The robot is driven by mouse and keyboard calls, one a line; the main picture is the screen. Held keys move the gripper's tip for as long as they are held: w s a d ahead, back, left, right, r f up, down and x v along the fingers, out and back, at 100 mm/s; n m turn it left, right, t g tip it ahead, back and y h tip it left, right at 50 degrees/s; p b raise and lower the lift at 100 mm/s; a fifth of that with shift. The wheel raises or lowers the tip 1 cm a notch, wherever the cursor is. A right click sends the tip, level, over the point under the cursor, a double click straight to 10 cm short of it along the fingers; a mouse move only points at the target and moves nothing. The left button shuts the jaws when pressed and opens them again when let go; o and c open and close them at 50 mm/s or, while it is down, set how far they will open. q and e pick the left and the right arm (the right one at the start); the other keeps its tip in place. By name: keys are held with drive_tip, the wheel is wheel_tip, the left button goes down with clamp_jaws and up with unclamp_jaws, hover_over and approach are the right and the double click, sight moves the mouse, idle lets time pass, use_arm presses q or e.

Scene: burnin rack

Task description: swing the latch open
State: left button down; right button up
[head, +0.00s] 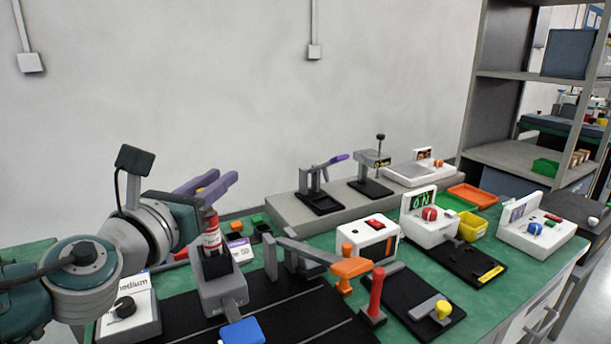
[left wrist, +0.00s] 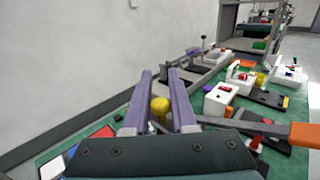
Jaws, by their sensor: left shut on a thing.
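My left gripper (head: 222,185), with purple fingers, is at the left of the bench, above a grey fixture (head: 222,290). Its fingers are shut on a yellow rounded piece (left wrist: 160,105), which shows between them in the left wrist view (left wrist: 162,85). What this piece joins below is hidden. A red and white labelled cylinder (head: 211,238) stands in the grey fixture just under the fingers. A grey lever with an orange handle (head: 351,267) reaches right from a grey bracket; it also shows in the left wrist view (left wrist: 303,134). I cannot tell which part is the latch.
A red post (head: 376,293) and a black plate with a yellow knob (head: 443,309) stand front right. White boxes (head: 370,240) and the raised grey shelf (head: 280,212) with clamps lie behind. A white dial box (head: 140,312) is near my left arm. The air above the bench is clear.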

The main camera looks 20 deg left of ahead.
use_arm(q)
drive_tip(key=shift+n+y, duration=0.3)
drive_tip(key=shift+y, duration=0.2)
drive_tip(key=shift+w+a+n+g+y+b, duration=0.4)
drive_tip(key=shift+n+g+y+b, duration=1.8)
drive_tip(key=shift+y+b, duration=0.4)
drive_tip(key=shift+w+a+n+g+y+b, duration=0.3)
drive_tip(key=shift+w+n+g+y+b, duration=0.15)
drive_tip(key=shift+n+g+y+b, duration=2.15)
drive_tip(key=shift+w+a+n+g+y+b, duration=0.4)
drive_tip(key=shift+n+g+y+b, duration=1.3)
drive_tip(key=shift+y+b, duration=0.95)
drive_tip(key=shift+h+b, duration=0.3)
drive_tip(key=shift+h, duration=0.05)
drive_tip(key=c, duration=0.7)
unclamp_jaws()
drive_tip(key=shift+c, duration=0.2)
drive_tip(key=v, duration=1)
